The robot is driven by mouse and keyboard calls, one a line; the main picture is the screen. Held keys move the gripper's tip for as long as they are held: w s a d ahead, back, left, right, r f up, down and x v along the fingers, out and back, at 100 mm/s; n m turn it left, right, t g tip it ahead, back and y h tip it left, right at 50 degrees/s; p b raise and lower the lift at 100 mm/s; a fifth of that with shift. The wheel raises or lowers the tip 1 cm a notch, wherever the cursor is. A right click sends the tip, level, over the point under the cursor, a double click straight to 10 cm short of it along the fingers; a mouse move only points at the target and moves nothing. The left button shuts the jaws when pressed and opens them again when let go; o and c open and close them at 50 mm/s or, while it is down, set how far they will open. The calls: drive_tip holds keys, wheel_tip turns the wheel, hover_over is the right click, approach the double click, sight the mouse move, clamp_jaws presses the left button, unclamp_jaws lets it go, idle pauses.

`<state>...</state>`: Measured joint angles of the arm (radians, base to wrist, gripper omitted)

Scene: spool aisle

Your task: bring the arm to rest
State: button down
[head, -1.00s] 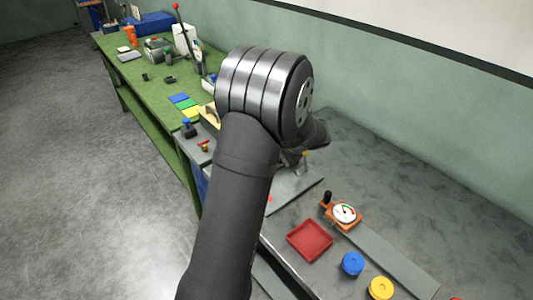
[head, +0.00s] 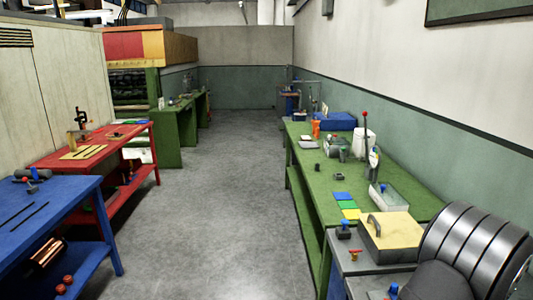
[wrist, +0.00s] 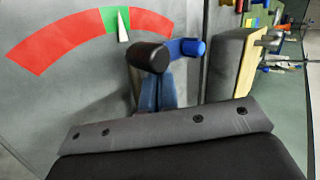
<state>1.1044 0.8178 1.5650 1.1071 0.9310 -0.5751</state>
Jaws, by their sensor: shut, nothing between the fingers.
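My gripper (wrist: 170,128) shows in the wrist view as a dark body with a grey, screw-studded edge across the bottom. It is shut, with nothing held. Its fingertips are hard to make out. In the head view only my arm's banded silver joint and dark link show, at the lower right; my gripper is out of that view. Ahead of my gripper in the wrist view is a black rounded knob (wrist: 148,56) by a blue part (wrist: 187,47). Behind it is a red and green arc scale (wrist: 60,43) with a white pointer in the green.
A green bench (head: 398,178) runs along the right wall. Red (head: 118,160) and blue (head: 45,212) benches stand left. The aisle floor (head: 225,190) is clear.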

drive_tip(key=shift+s+r, duration=0.15)
drive_tip(key=shift+s, duration=0.1)
drive_tip(key=shift+w, duration=0.1)
